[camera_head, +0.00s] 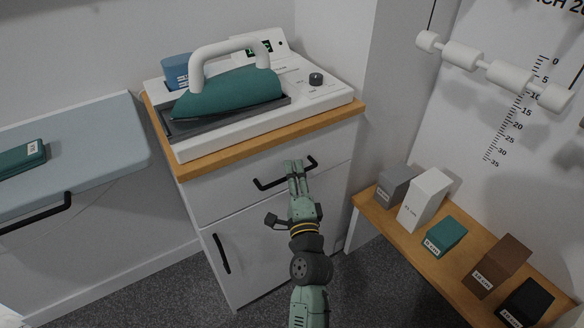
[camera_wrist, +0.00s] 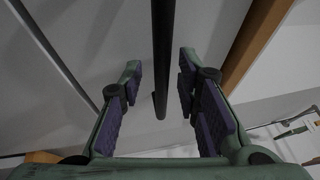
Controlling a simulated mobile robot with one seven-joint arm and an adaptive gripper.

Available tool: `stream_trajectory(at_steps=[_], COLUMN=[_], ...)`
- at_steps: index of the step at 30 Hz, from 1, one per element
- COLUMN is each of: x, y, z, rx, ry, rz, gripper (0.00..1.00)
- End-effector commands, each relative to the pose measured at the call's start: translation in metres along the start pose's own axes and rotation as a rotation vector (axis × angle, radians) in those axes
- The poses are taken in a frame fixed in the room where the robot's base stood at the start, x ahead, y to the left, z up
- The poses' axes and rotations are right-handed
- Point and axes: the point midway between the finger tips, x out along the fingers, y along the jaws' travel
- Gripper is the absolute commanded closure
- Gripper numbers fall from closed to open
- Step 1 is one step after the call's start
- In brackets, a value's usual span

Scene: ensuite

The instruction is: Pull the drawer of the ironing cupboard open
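The ironing cupboard is white with a wooden top, and its drawer (camera_head: 228,190) is at the upper front, flush with the cupboard as far as I can tell. The drawer has a black bar handle (camera_head: 268,186); in the wrist view the dark bar (camera_wrist: 162,60) runs between my fingers. My gripper (camera_head: 294,168) is in front of the drawer at the handle. In the wrist view my gripper (camera_wrist: 160,90) is open, with a purple-padded finger on each side of the bar and gaps showing. I cannot tell how deep the bar sits between the fingers.
A steam iron (camera_head: 228,92) stands on its base on the cupboard top. The cupboard door below has a black handle (camera_head: 221,253). A wooden bench (camera_head: 438,262) with several labelled boxes is close on the right. An ironing board (camera_head: 80,150) is at the left.

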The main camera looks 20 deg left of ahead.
Motion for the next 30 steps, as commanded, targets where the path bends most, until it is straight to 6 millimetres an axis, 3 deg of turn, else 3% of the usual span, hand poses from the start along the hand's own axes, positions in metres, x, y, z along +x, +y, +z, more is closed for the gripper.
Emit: stream_trajectory(at_steps=[7, 21, 30], x=[-0.0002, -0.0001, 0.0], y=[-0.0002, -0.0004, -0.0004], z=[-0.0001, -0.0001, -0.0002], rx=[0.0, 0.0, 0.0], ry=[0.0, 0.0, 0.0], rz=[0.0, -0.001, -0.001], gripper=[0.7, 1.0, 1.0])
